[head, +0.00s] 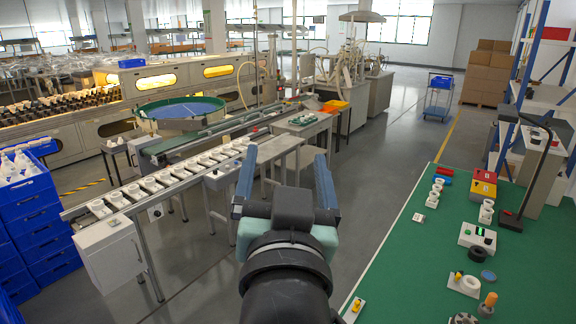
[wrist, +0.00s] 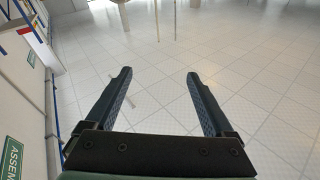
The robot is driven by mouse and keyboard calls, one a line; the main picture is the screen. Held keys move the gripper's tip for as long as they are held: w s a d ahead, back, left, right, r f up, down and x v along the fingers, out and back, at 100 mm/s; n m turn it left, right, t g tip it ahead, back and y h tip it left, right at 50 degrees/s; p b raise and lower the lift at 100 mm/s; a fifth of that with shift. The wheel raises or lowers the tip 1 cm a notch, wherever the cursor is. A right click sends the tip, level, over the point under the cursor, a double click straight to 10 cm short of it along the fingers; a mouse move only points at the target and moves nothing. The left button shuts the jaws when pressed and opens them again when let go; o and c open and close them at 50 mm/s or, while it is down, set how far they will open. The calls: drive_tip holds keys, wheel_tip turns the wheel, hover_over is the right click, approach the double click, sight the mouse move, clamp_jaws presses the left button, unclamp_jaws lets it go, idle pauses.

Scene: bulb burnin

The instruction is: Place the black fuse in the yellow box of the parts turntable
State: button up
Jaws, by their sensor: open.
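My gripper (head: 284,158) is open and empty, held above the floor between the conveyor and the green table. Its two fingers also show apart in the wrist view (wrist: 158,76), with only pale floor between them. A yellow box (head: 482,190) sits at the back of the green table, right in front of a red box (head: 486,176). I cannot tell whether these belong to the parts turntable. A round green-rimmed table with a blue disc (head: 185,110) stands beyond the conveyor at the left; no yellow box shows on it. I cannot make out the black fuse.
The green table (head: 420,270) holds white parts (head: 487,212), a switch box (head: 477,237), a black ring (head: 478,254) and a black stand (head: 510,220). A conveyor (head: 165,180) with white parts runs at the left. Blue crates (head: 30,215) stand far left.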

drive_tip(key=s+r+n+t, duration=0.1)
drive_tip(key=s+r+t, duration=0.2)
drive_tip(key=r, duration=0.6)
drive_tip(key=s+r+n+t, duration=0.1)
drive_tip(key=s+r+t, duration=0.3)
drive_tip(key=s+r, duration=0.4)
drive_tip(key=shift+s+r, duration=0.25)
drive_tip(key=shift+r, duration=0.5)
drive_tip(key=shift+d, duration=0.1)
